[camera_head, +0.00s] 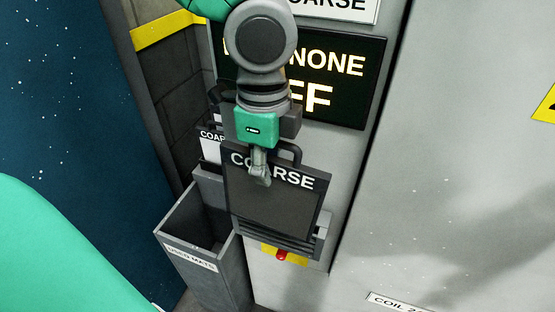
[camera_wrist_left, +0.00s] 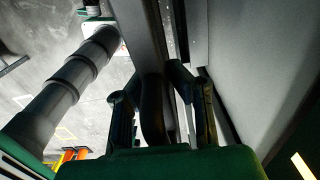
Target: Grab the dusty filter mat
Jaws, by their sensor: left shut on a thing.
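A dark grey filter mat (camera_head: 272,207) in a black frame, marked COARSE, stands upright in front of the grey cabinet in the head view. A black loop handle sticks up at its top edge. My left gripper (camera_head: 260,178) reaches down from above and overlaps the mat's top edge and lettering. In the left wrist view my left gripper (camera_wrist_left: 162,110) is shut with a dark curved bar, seemingly the handle (camera_wrist_left: 152,105), between its fingers. The exact contact is hard to see. Whether the mat's lower edge sits in the slatted slot (camera_head: 308,243) is unclear.
An open grey bin (camera_head: 203,281) labelled USED MATS stands at lower left, its inside dark. Another mat with a white COARSE label (camera_head: 209,148) is behind, left of my gripper. A lit black sign (camera_head: 345,85) hangs above. A red knob (camera_head: 282,255) is below the slot.

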